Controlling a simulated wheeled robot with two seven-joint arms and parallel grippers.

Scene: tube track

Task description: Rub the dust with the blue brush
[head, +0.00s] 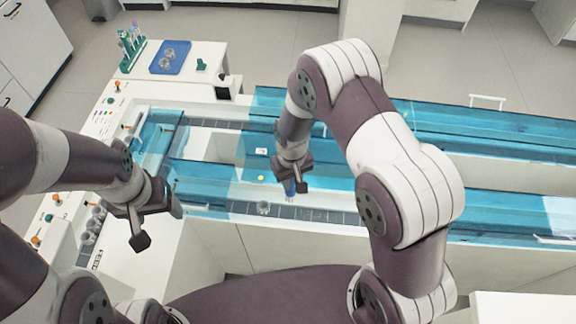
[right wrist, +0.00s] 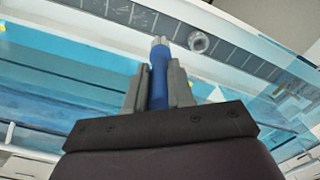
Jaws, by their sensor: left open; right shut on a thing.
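The blue brush (head: 290,188) is in my right gripper (head: 291,180), over the near side of the blue-covered track. In the right wrist view, the brush's blue handle (right wrist: 158,82) sits between the two grey fingers of the right gripper (right wrist: 159,85), and its pale tip points away toward the dark track strip. Whether the tip touches anything I cannot tell. I cannot make out any dust for sure. My left gripper (head: 152,213) is open and empty at the left end of the track.
A clear round vessel (head: 263,208) stands on the dark conveyor strip (head: 310,214), left of the brush; it shows in the right wrist view (right wrist: 199,41). Transparent blue covers (head: 440,125) flank the track. A tube rack (head: 131,55) and blue tray (head: 170,57) stand at the back left.

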